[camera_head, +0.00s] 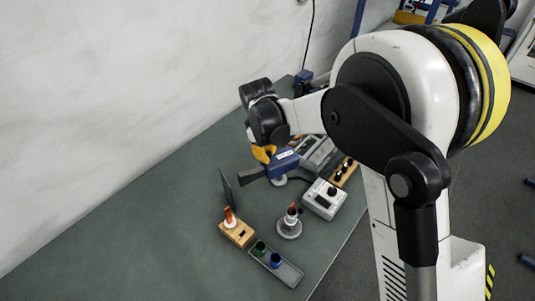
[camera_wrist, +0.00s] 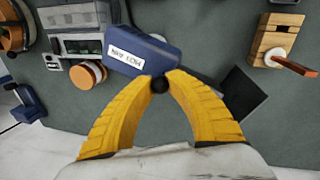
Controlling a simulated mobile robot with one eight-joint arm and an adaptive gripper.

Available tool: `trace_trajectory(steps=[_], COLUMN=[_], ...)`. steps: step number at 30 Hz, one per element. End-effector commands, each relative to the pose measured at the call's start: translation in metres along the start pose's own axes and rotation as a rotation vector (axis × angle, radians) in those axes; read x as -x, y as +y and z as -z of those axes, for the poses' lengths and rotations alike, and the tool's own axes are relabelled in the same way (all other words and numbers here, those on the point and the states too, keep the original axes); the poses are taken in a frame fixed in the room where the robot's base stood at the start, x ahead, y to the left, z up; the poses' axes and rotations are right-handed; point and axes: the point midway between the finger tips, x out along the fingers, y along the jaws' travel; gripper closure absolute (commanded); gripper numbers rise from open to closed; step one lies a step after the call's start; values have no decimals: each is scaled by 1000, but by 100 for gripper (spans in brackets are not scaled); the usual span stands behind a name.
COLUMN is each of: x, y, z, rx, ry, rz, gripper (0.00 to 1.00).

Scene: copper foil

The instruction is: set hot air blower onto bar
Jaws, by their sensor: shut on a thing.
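The hot air blower (camera_head: 284,163) appears to be the blue body with a white label. It also shows in the wrist view (camera_wrist: 140,50), at the tips of my yellow fingers. My gripper (camera_head: 263,154) is shut on it and holds it over the bench; its fingertips meet at a dark round part in the wrist view (camera_wrist: 160,83). I cannot tell for certain which thing is the bar. A wooden block (camera_head: 237,236) with a copper-coloured piece on a white holder stands at the front left; it shows at upper right in the wrist view (camera_wrist: 262,42).
A dark upright plate (camera_head: 228,190) stands behind the wooden block. A grey tray (camera_head: 287,271) with green and blue pieces, a round-based stand (camera_head: 289,230) and a grey box with a knob (camera_head: 322,204) are nearby. The green bench (camera_head: 130,235) is clear to the left.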

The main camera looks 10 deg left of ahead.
Motion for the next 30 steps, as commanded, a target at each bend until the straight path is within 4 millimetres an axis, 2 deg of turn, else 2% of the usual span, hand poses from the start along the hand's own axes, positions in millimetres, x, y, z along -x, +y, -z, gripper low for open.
trace_trajectory(steps=[11, 30], x=[0, 1], y=[-4, -8], z=[-6, -33], rx=[133, 707], ry=[26, 139], rz=[0, 0], gripper=[100, 100])
